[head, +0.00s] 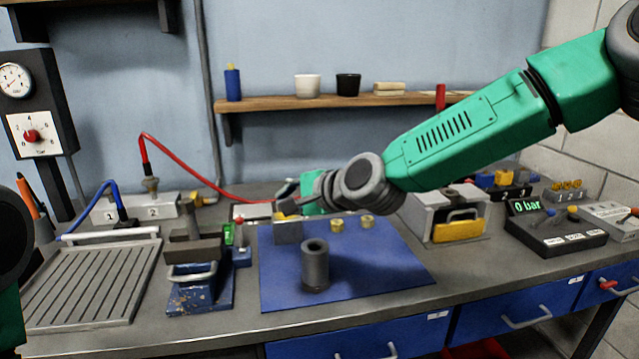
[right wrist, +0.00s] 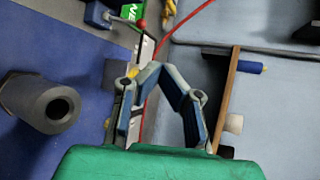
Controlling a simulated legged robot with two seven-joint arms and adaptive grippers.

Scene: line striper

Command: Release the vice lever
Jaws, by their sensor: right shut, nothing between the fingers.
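The blue vice (head: 203,292) stands on the bench left of the blue mat, with dark jaws on top and a grey bar handle (head: 192,276) at its front. Beside it is a small blue block with a red-knobbed lever (head: 240,232), which also shows at the top of the right wrist view (right wrist: 141,24). I cannot tell which of these is the vice lever. My right gripper (head: 287,203) is shut and empty above the mat's back edge, right of the red knob and apart from it. Its fingers (right wrist: 162,72) meet in the right wrist view. My left gripper is out of view.
A dark hollow cylinder (head: 315,268) stands on the blue mat (head: 385,275), with brass fittings (head: 352,222) behind it. A slatted tray (head: 90,285) lies left of the vice. A red hose (head: 195,172) arches behind. A gauge box reading 0 bar (head: 555,230) stands right.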

